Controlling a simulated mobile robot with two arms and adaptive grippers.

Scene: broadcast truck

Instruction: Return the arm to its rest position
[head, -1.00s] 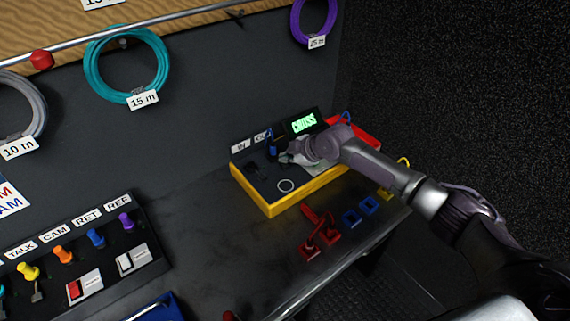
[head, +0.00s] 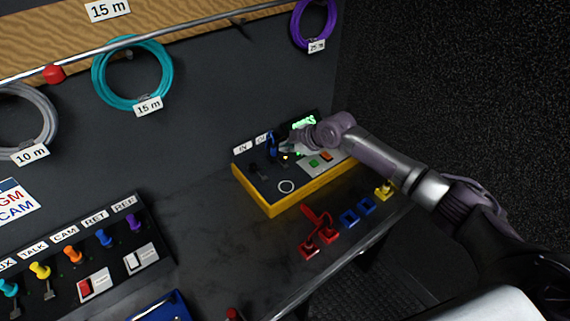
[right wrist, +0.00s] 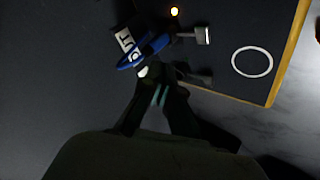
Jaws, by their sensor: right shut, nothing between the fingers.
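My right arm comes in from the right in the head view. Its gripper (head: 288,150) is over the back part of a yellow-edged tester box (head: 270,208). The fingers are shut with nothing between them. A blue cable piece (head: 271,147) stands at the box's sockets, just left of the fingertips. In the right wrist view the shut fingers (right wrist: 158,85) are close to a blue loop (right wrist: 145,52) beside a white label; I cannot tell whether they touch it. The box's green display (head: 303,122) is partly hidden by my gripper. My left gripper is not in view.
A switch panel (head: 150,232) with coloured knobs is at the lower left. Red (head: 318,228), blue (head: 350,217) and yellow (head: 384,190) pieces line the desk's front edge. Coiled cables, one teal (head: 98,72), hang on the wall. The desk between panel and box is clear.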

